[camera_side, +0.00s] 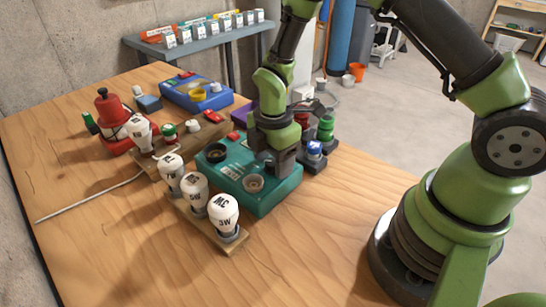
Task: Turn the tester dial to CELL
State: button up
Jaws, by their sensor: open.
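A teal box (232,181), which looks like the tester, stands mid-table with a red part at its back edge. On its top are a round grey-beige fitting (254,184) at the front and a black round fitting (216,153) at the left. I cannot tell which part is the dial, and no CELL mark is readable. My gripper (277,164) points down over the right part of the teal box, just behind the grey-beige fitting. Its jaws are open with nothing visibly held. The gripper hides part of the box top, and contact with it cannot be told.
White bulbs (223,211) stand on a wooden strip in front of the box. A wooden block (197,142), a red lantern-like item (112,120) and a blue box (196,94) stand left and behind. Small blue, green and red items (314,151) stand close right. The front table is clear.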

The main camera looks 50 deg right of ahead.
jog(key=c, duration=0.9)
